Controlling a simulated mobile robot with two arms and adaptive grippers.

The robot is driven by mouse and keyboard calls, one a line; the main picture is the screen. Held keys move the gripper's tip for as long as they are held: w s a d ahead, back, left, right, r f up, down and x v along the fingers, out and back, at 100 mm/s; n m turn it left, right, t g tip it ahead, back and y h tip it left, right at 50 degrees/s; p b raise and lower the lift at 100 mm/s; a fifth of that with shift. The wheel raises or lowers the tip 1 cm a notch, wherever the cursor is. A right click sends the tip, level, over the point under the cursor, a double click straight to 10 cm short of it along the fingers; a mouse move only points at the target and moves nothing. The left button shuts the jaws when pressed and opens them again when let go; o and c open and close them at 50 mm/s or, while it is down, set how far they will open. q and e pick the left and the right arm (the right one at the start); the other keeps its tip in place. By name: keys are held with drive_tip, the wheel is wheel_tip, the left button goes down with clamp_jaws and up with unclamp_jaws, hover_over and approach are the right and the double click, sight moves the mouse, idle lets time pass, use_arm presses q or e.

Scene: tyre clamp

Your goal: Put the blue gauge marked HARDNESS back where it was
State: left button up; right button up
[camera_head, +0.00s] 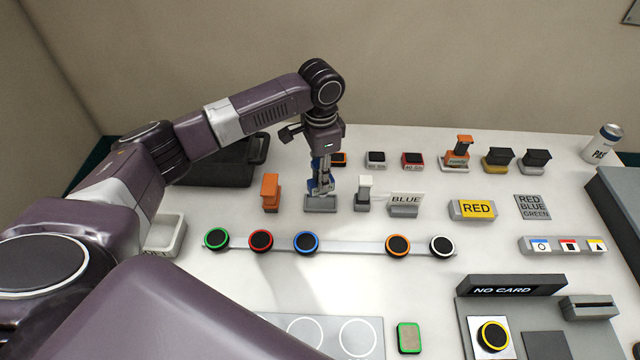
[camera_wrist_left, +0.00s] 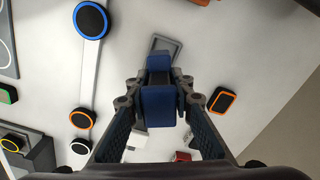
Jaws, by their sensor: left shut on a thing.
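My left gripper (camera_head: 320,186) points down over a small grey stand (camera_head: 320,204) in the middle row of the table. It is shut on a blue gauge (camera_wrist_left: 158,106), which fills the space between its fingers in the left wrist view. The HARDNESS marking cannot be read. In the left wrist view the grey stand (camera_wrist_left: 176,45) shows partly behind the gauge, with a recess in its top. I cannot tell whether the gauge touches the stand. In the head view the fingers hide most of the gauge. My right gripper is not in view.
An orange gauge (camera_head: 270,190) stands just left of the grey stand, and a white one (camera_head: 364,190) just right, near the BLUE sign (camera_head: 405,202). A bar with coloured discs (camera_head: 350,246) lies in front. Several small blocks and stamps stand behind to the right.

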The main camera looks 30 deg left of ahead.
use_arm(q)
wheel_tip(320, 180, down, 4)
drive_tip(key=shift+f+p, duration=0.1)
drive_tip(key=shift+p, duration=0.4)
drive_tip(key=shift+f, duration=0.25)
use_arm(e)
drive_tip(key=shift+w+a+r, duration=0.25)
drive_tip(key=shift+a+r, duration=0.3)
use_arm(q)
drive_tip(key=shift+f, duration=0.1)
drive_tip(key=o, duration=1)
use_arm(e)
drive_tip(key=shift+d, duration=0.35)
